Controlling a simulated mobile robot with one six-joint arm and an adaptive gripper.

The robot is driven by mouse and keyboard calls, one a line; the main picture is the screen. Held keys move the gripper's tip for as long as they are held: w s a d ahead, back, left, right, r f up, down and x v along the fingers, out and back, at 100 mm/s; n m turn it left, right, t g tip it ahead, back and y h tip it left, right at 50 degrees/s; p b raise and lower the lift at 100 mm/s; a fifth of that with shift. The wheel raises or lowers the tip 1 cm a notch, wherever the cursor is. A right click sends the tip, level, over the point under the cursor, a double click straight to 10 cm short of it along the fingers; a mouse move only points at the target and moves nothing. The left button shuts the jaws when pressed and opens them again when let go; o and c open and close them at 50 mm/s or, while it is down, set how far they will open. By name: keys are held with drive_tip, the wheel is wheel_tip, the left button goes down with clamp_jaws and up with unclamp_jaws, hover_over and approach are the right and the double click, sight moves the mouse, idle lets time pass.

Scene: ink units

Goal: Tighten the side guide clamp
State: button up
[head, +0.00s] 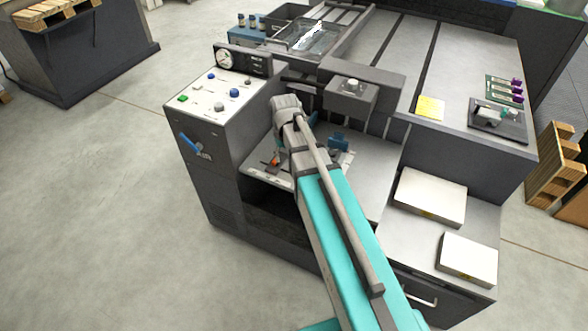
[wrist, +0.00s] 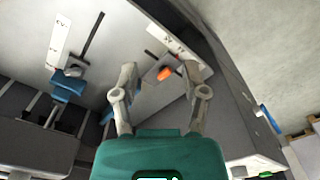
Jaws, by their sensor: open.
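A small orange piece (wrist: 165,73), which looks like the clamp's handle, sits on the grey feed plate beside a white printed strip (wrist: 181,48) in the wrist view. My gripper (wrist: 160,70) is open, with one finger on each side of the orange piece. I cannot tell whether either finger touches it. In the head view the orange piece (head: 274,161) shows only partly beside my arm's end, which hides most of the gripper.
A control panel (head: 211,100) with buttons and a gauge stands left of the plate. A grey block with a knob (head: 350,88) overhangs the plate's back. White paper stacks (head: 430,197) lie on the right shelf.

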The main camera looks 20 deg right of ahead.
drive_tip(key=s+r+p, duration=0.1)
drive_tip(key=s+r, duration=0.1)
drive_tip(key=s, duration=0.7)
drive_tip(key=shift+d+p, duration=0.15)
drive_tip(key=shift+p, duration=0.15)
drive_tip(key=shift+w, duration=0.1)
drive_tip(key=o, duration=0.3)
drive_tip(key=shift+f, duration=0.1)
drive_tip(key=shift+o, duration=1)
drive_tip(key=shift+w+f, duration=0.1)
drive_tip(key=shift+w, duration=0.2)
drive_tip(key=n+t+y+b, duration=0.3)
drive_tip(key=n+b, duration=0.4)
drive_tip(key=n, duration=0.2)
approach(275, 161)
drive_tip(key=v, duration=0.4)
drive_tip(key=shift+w+d+b, duration=0.3)
drive_tip(key=shift+w+d, duration=0.1)
drive_tip(key=shift+w, duration=0.05)
drive_tip(key=b+x, duration=1.2)
drive_tip(key=x, duration=0.1)
drive_tip(key=shift+w+a+f+b, duration=0.1)
drive_tip(key=shift+a+f+b, duration=0.05)
drive_tip(key=shift+a+b, duration=0.2)
